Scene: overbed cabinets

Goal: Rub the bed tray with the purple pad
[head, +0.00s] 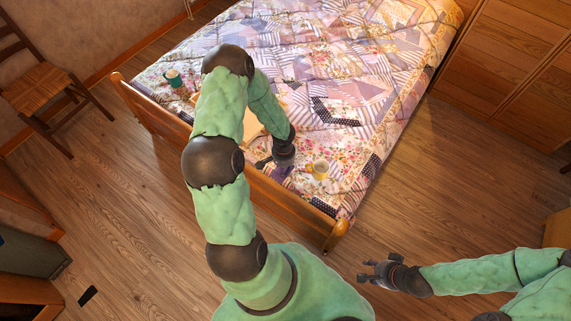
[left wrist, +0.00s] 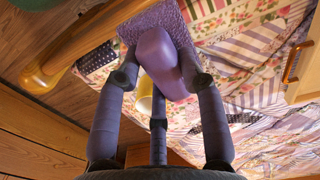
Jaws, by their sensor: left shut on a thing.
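The purple pad (left wrist: 160,55) is in my left gripper (left wrist: 158,72), which is shut on its raised purple handle. In the head view my left gripper (head: 268,162) is over the foot of the bed, with a bit of purple beneath it. The pad's textured sheet spreads beyond the fingers. The bed tray (head: 252,127) lies on the quilt, mostly hidden behind my left arm. Its wooden edge (left wrist: 298,66) shows at the right of the left wrist view, apart from the pad. My right gripper (head: 366,272) is open and empty over the floor.
A yellow mug (head: 319,170) stands on the quilt (head: 345,60) just right of my left gripper. A teal mug (head: 172,78) stands near the bed's left side. The wooden footboard (head: 290,208) runs below my left arm.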

